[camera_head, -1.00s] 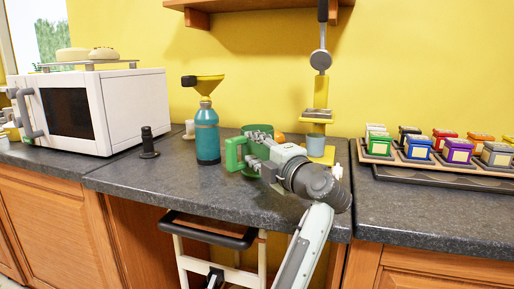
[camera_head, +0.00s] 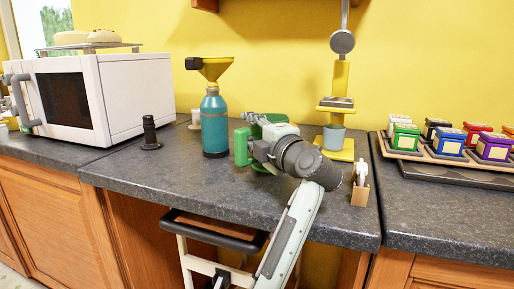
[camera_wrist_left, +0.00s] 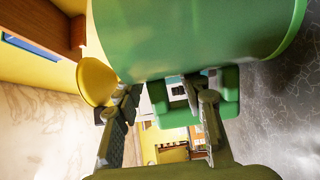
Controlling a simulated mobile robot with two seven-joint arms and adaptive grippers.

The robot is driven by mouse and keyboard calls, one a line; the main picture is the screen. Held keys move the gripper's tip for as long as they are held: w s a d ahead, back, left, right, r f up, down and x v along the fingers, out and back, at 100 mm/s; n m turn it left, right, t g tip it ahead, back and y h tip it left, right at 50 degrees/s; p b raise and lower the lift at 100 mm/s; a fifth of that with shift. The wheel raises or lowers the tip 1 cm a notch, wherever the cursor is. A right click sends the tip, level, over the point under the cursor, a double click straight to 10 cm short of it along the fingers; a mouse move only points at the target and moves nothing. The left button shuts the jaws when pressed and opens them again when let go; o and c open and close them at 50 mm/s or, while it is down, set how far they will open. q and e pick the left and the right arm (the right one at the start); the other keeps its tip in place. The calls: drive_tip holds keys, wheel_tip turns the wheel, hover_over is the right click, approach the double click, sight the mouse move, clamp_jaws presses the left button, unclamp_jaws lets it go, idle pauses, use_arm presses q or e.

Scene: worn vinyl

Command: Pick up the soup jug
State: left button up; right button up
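The green soup jug (camera_head: 267,124) stands on the dark counter, right of the teal bottle. Its squared handle (camera_head: 241,147) points left, and my left gripper and wrist hide much of its body. My left gripper (camera_head: 254,144) is at the jug, beside the handle. In the left wrist view the jug's body (camera_wrist_left: 205,38) fills the top, with the handle (camera_wrist_left: 225,95) below it. The fingers (camera_wrist_left: 165,125) are apart there, with the handle close to the right finger. I see no clear grip. My right gripper is not in view.
A teal bottle (camera_head: 214,125) with a yellow funnel (camera_head: 213,68) stands just left of the jug. A yellow stand (camera_head: 337,120) with a grey cup (camera_head: 334,137) is at right. A small brown box (camera_head: 360,193) sits near the front edge.

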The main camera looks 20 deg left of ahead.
use_arm(q)
drive_tip(key=shift+s+r, duration=0.1)
drive_tip(key=shift+s, duration=0.05)
drive_tip(key=shift+c, duration=0.5)
clamp_jaws()
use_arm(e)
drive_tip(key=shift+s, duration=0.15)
use_arm(q)
drive_tip(key=shift+r, duration=0.1)
drive_tip(key=shift+r, duration=0.45)
drive_tip(key=shift+s+d+r, duration=0.1)
drive_tip(key=shift+d+r, duration=0.1)
drive_tip(key=shift+r, duration=0.45)
drive_tip(key=shift+s+d+r, duration=0.1)
drive_tip(key=shift+d+r, duration=0.05)
drive_tip(key=shift+r, duration=0.45)
drive_tip(key=b+v, duration=0.1)
drive_tip(key=v, duration=1.6)
drive_tip(key=shift+s, duration=0.2)
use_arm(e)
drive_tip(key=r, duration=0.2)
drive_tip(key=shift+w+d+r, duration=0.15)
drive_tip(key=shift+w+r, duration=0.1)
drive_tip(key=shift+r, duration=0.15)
